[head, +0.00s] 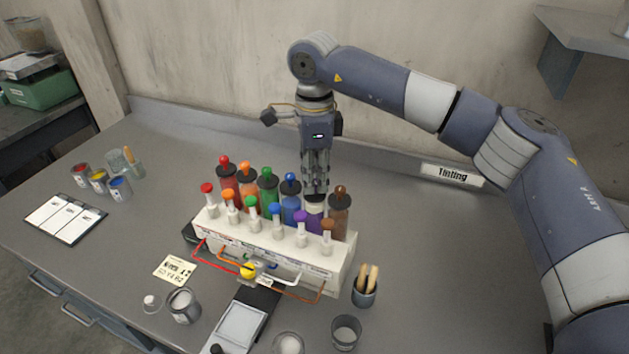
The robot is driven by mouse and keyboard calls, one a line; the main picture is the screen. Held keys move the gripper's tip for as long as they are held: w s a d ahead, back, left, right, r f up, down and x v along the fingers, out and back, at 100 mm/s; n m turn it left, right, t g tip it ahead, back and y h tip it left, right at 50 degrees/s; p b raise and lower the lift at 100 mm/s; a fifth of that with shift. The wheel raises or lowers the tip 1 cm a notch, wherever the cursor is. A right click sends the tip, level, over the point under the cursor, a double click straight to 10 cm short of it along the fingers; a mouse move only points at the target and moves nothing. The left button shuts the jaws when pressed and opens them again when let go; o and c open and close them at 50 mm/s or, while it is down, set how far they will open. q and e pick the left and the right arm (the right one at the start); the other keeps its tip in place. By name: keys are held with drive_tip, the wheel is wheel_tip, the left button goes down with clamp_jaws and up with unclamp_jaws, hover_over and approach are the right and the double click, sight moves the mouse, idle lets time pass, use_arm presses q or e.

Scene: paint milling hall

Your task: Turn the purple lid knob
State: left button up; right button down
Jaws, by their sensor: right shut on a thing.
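A white tinting rack (340,272) holds a back row of colored canisters with round knobs on their lids. The purple canister (314,210) stands between the blue and brown ones. My right gripper (316,190) points straight down and is shut at the top of the purple canister, on its lid knob. The fingers hide the knob, so its turn angle cannot be told. My left gripper is not in view.
Close neighbors are the blue canister (290,205) and the brown canister (339,215). White-necked bottles with colored tops stand in front. A cup of wooden sticks (364,293), a scale (240,325) and small cups stand nearer.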

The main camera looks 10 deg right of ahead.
sight(315, 181)
drive_tip(key=shift+n, duration=0.5)
drive_tip(key=c, duration=1.5)
unclamp_jaws()
wheel_tip(315, 181, up, 12)
drive_tip(key=shift+r, duration=0.1)
